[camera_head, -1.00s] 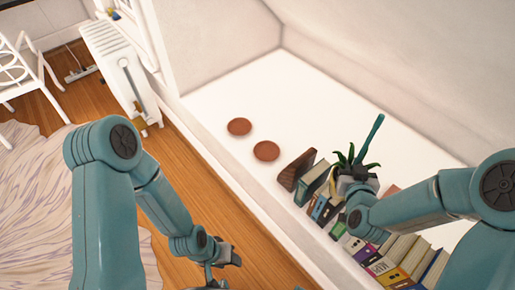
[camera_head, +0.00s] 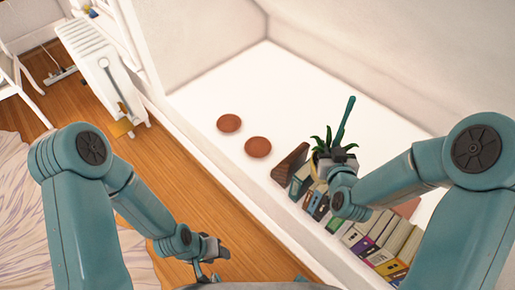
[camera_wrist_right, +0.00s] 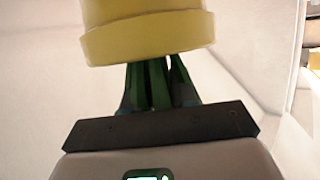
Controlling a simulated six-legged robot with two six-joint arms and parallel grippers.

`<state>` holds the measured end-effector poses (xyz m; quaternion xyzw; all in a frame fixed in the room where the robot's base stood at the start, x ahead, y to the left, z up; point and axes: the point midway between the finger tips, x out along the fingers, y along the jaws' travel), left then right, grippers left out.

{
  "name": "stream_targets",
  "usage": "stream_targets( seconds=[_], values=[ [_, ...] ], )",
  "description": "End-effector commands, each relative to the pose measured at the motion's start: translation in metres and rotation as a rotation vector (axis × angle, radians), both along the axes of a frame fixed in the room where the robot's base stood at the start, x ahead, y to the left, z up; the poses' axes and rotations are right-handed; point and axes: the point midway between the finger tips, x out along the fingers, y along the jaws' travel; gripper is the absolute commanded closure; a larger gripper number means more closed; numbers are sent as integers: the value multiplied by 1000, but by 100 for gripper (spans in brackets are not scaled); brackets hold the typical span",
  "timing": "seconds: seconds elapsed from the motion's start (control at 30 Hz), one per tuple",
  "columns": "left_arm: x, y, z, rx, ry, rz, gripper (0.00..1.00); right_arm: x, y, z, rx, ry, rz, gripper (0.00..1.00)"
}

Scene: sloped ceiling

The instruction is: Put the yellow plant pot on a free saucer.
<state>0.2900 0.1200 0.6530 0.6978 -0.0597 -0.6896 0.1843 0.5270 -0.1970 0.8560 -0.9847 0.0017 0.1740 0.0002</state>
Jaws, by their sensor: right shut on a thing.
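The yellow plant pot (camera_wrist_right: 148,33) fills the top of the right wrist view, with its rim and dark green leaves below it. In the head view its green leaves (camera_head: 322,141) show above the books, and the pot is mostly hidden by my right gripper (camera_head: 334,166). Two round terracotta saucers, one farther left (camera_head: 229,123) and one nearer the books (camera_head: 257,147), lie bare on the white ledge, left of the pot. My left gripper (camera_head: 212,262) hangs over the wooden floor, empty, its fingers apart.
A dark wooden bookend (camera_head: 290,163) and a row of books (camera_head: 365,237) stand along the ledge's front, below the held plant. A teal rod (camera_head: 344,121) rises beside the leaves. A reddish surface (camera_head: 408,207) shows partly behind my right arm. The ledge behind the saucers is clear.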

Motion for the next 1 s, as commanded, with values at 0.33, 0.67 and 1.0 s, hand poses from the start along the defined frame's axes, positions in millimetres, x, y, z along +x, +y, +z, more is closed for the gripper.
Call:
stream_targets(
  seconds=[0.33, 0.67, 1.0],
  values=[
    [0, 0, 0, 0, 0, 0, 53, 4, 2, 1, -1, -4, 4, 100],
    [0, 0, 0, 0, 0, 0, 53, -19, 2, 54, -3, -10, 3, 100],
    [0, 0, 0, 0, 0, 0, 57, -33, 2, 72, 0, -3, 2, 100]
  ],
)
